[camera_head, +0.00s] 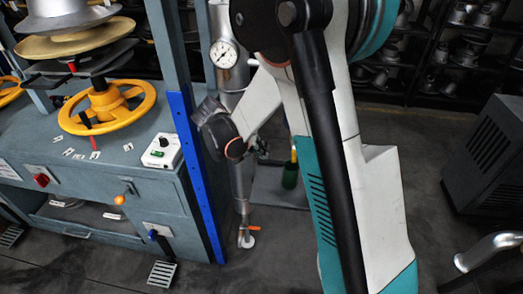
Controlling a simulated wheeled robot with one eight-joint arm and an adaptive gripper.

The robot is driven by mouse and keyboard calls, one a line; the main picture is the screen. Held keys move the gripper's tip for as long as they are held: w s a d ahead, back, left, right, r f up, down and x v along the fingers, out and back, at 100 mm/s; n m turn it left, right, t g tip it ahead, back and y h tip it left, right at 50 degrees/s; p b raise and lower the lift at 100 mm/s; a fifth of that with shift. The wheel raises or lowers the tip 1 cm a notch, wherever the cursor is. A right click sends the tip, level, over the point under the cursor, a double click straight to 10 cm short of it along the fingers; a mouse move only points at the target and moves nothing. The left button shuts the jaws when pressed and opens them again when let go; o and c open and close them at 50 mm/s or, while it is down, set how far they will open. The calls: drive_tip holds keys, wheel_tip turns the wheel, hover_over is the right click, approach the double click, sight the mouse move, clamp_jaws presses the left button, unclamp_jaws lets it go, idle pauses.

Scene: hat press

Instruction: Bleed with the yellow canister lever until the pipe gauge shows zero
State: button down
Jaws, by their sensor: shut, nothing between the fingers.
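The round white pipe gauge (223,54) sits on a grey vertical pipe (241,190) at upper centre. Its dark needle is too small to read surely. A small green canister (290,176) stands low behind my arm, with a yellow part (293,154) at its top; I cannot tell whether this is the lever. My dark gripper (274,160) appears shut and empty, small and partly hidden between my wrist and the canister. I cannot tell whether it touches the yellow part.
The press bench (90,190) with a yellow handwheel (108,107) and a white control box (161,152) stands left. An orange handle (252,228) is at the pipe's foot. A dark vented box (490,155) stands right. Shelves of metal forms line the back; floor between is open.

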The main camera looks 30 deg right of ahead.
sight(294, 154)
drive_tip(key=s+d+f+b, duration=0.2)
drive_tip(key=d+f+b, duration=0.1)
drive_tip(key=d, duration=0.4)
drive_tip(key=shift+d+f+b, duration=0.15)
drive_tip(key=shift+f+b, duration=0.15)
drive_tip(key=shift+f, duration=0.55)
drive_tip(key=shift+w+f, duration=0.1)
drive_tip(key=shift+w, duration=0.1)
